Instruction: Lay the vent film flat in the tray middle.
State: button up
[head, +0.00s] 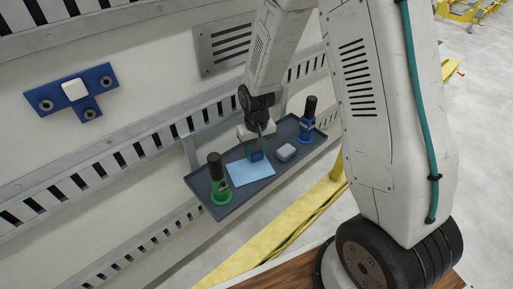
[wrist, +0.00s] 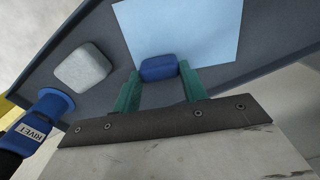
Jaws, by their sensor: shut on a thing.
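The vent film (head: 250,172) is a pale blue sheet in the dark grey tray (head: 197,183), left of the tray's middle. It looks flat in the head view. In the wrist view the film (wrist: 205,25) reaches the top edge, so part is out of frame. My gripper (head: 257,152) is over the tray at the film's back edge. Its teal fingers, also in the wrist view (wrist: 159,80), are shut on a small blue block (wrist: 159,68) at the film's edge. I cannot tell whether the block is joined to the film.
A black tool in a green holder (head: 219,190) stands at the tray's left end. A white block (head: 286,152) and a black tool in a blue holder (head: 306,124), labelled RIVET, are on the right. The slotted wall panel is behind. A yellow rail (head: 305,217) runs in front, below.

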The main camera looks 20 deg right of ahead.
jog(key=shift+f, duration=0.15)
jog(key=o, duration=1)
jog(key=shift+o, duration=0.2)
notch_tip(320, 180, up, 8)
jog(key=shift+f, duration=0.1)
jog(key=s+d+r+t, duration=0.1)
jog(key=s+d+r, duration=0.1)
jog(key=s+r, duration=2)
jog(key=s, duration=0.4)
jog(key=shift+s+d+r, duration=0.25)
jog(key=shift+s+r, duration=0.1)
jog(key=shift+r, duration=0.05)
